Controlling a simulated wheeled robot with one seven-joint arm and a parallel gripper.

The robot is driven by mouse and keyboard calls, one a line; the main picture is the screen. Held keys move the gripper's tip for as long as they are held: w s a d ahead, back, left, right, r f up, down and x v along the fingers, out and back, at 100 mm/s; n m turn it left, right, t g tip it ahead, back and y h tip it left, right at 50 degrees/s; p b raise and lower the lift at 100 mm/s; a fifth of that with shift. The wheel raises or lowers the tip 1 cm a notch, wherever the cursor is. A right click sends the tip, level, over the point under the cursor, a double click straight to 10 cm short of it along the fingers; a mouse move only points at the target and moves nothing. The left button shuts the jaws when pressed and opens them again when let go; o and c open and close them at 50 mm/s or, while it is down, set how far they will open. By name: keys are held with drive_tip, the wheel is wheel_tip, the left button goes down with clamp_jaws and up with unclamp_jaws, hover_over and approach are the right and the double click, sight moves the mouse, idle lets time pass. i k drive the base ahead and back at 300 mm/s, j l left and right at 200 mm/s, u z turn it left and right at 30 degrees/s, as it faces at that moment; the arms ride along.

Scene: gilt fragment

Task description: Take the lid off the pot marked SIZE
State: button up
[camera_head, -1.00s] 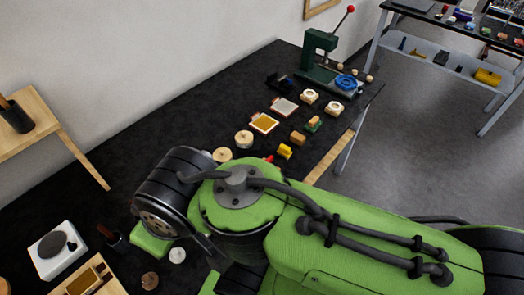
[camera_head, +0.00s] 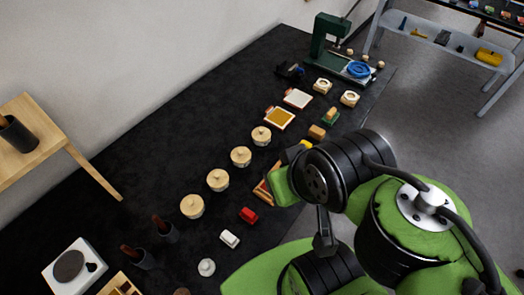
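Several round pots with pale wooden knobbed lids stand in a slanting row on the black bench. The nearest pot (camera_head: 192,206) is at the lower left of the row, followed by a second (camera_head: 218,180), a third (camera_head: 241,156) and the farthest (camera_head: 261,135). All of them have lids on. Any markings are too small to read, so I cannot tell which one is marked SIZE. My green and black arm covers the lower right, to the right of the pots. I cannot make out my gripper's fingers.
Dark cups with brown sticks (camera_head: 165,230) and a white hotplate (camera_head: 75,266) stand at the left. A green press (camera_head: 330,35) stands at the far end.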

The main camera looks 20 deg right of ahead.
sight(241, 155)
drive_tip(key=l+u, duration=0.2)
drive_tip(key=u, duration=0.25)
drive_tip(key=l+u, duration=0.25)
drive_tip(key=u, duration=0.15)
drive_tip(key=l+u, duration=0.2)
drive_tip(key=u, duration=0.25)
drive_tip(key=l+u, duration=0.25)
drive_tip(key=u, duration=0.2)
drive_tip(key=k+l+u, duration=0.1)
drive_tip(key=u, duration=0.3)
drive_tip(key=k+l+u, duration=0.1)
drive_tip(key=u, duration=0.35)
drive_tip(key=l, duration=0.1)
